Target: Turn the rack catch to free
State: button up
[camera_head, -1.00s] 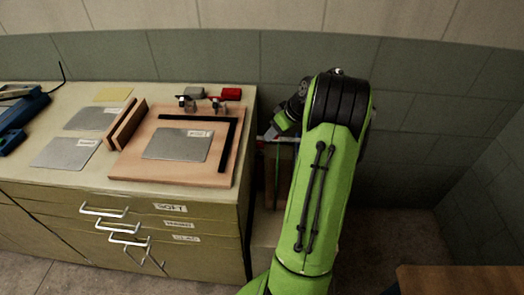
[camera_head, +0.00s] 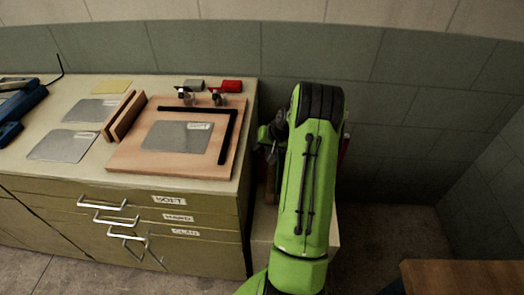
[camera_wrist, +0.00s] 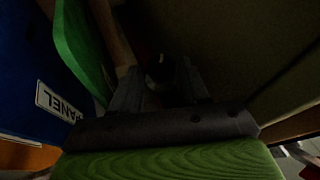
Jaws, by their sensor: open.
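In the wrist view my gripper (camera_wrist: 160,88) is open, its two dark fingers reaching into a dim gap. A small dark round knob (camera_wrist: 158,70), possibly the rack catch, shows between or just beyond the fingers. I cannot tell whether they touch it or which way the catch is turned. A green sheet (camera_wrist: 82,45) stands left of the fingers, and a blue surface with a "PANEL" label (camera_wrist: 58,101) is further left. In the head view my arm hides the gripper and most of the rack beside the cabinet; a pale base (camera_head: 262,232) shows low down.
The cabinet (camera_head: 120,205) with drawers stands on the left. On its top are a wooden board (camera_head: 128,168) with a grey plate (camera_head: 178,136), a black angle strip (camera_head: 229,135), clamps and loose sheets. A wooden table corner (camera_head: 460,275) is at lower right. Floor between is clear.

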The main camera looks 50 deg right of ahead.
jog(key=shift+w+f, duration=0.4)
jog(key=shift+f, duration=0.2)
jog(key=shift+c, duration=0.4)
jog(key=c, duration=0.7)
jog(key=shift+o, duration=0.2)
jog(key=shift+a+g+h, duration=0.1)
jog(key=shift+g+h, duration=0.3)
jog(key=shift+g, duration=0.3)
jog(key=o, duration=0.7)
jog(key=shift+o, duration=0.2)
